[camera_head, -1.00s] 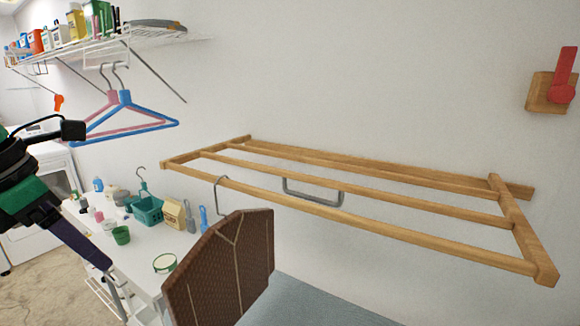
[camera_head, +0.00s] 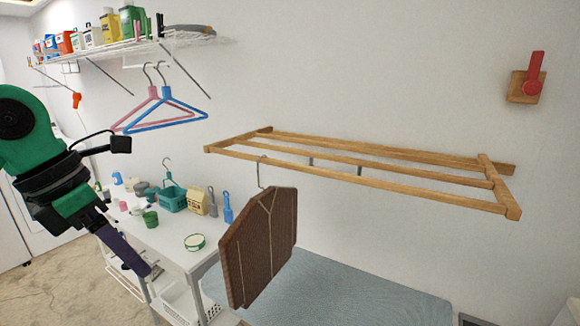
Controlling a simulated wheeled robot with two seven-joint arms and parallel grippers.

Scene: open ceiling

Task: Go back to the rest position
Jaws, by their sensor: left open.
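My left arm comes in from the left, and my left gripper (camera_head: 124,252) points down and right in front of the white table. It is clear of the rack and holds nothing that I can see. A brown garment (camera_head: 258,248) hangs by a grey hook from the front bar of the wooden wall rack (camera_head: 365,180), right of my gripper and apart from it. My right gripper is not in the picture.
A white table (camera_head: 178,240) holds a teal basket (camera_head: 172,199), bottles and a round tin. Pink and blue hangers (camera_head: 168,122) hang from the wire shelf (camera_head: 165,45). A blue-grey padded surface (camera_head: 355,290) lies below the rack. A red-handled wall fitting (camera_head: 533,75) is at upper right.

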